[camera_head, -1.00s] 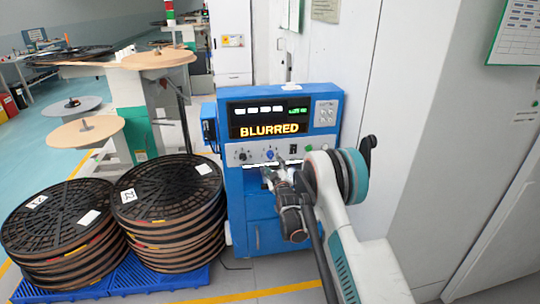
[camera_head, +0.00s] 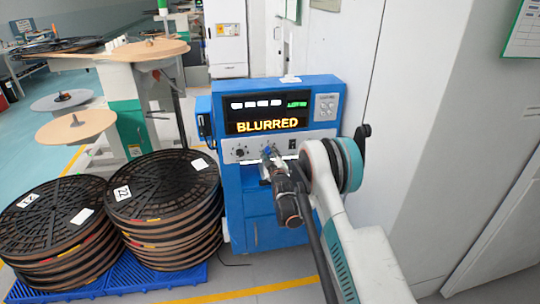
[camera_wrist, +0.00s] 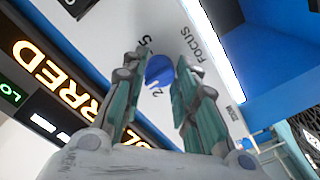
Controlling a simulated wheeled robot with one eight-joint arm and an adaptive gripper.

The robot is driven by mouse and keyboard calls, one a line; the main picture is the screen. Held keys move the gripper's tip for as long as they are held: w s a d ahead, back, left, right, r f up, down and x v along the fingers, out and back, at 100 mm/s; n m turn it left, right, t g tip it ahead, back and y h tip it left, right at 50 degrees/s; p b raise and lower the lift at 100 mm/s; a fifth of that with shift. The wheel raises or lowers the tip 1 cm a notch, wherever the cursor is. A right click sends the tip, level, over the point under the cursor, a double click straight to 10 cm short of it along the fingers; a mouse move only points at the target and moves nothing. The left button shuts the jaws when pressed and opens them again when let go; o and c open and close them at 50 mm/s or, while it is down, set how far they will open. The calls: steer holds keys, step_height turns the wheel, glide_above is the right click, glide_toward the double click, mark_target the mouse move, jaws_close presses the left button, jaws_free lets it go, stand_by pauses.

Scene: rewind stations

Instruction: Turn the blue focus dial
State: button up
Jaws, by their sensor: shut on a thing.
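The blue focus dial (camera_wrist: 159,70) sits on the pale control panel, between my gripper's two fingers in the wrist view. The word FOCUS and the numbers 5 and 2 are printed around it. In the head view the dial (camera_head: 267,150) shows just above the fingertips. My gripper (camera_wrist: 160,78) is shut on the dial, one finger on each side; it also shows in the head view (camera_head: 269,157). The display (camera_head: 267,124) on the blue machine (camera_head: 235,215) reads BLURRED in yellow letters.
A black knob (camera_head: 240,153) is left of the dial on the panel. Stacks of black reels (camera_head: 163,190) stand on a blue pallet (camera_head: 140,277) at the left. A white wall (camera_head: 425,130) is close on the right.

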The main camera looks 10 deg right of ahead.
steer(key=shift+m, duration=0.4)
steer(key=m, duration=0.4)
steer(key=shift+m, duration=0.3)
steer(key=m, duration=0.4)
steer(key=shift+f, duration=0.1)
steer(key=shift+m, duration=0.3)
steer(key=o, duration=1.1)
steer(key=shift+s, duration=0.1)
steer(key=s, duration=1.2)
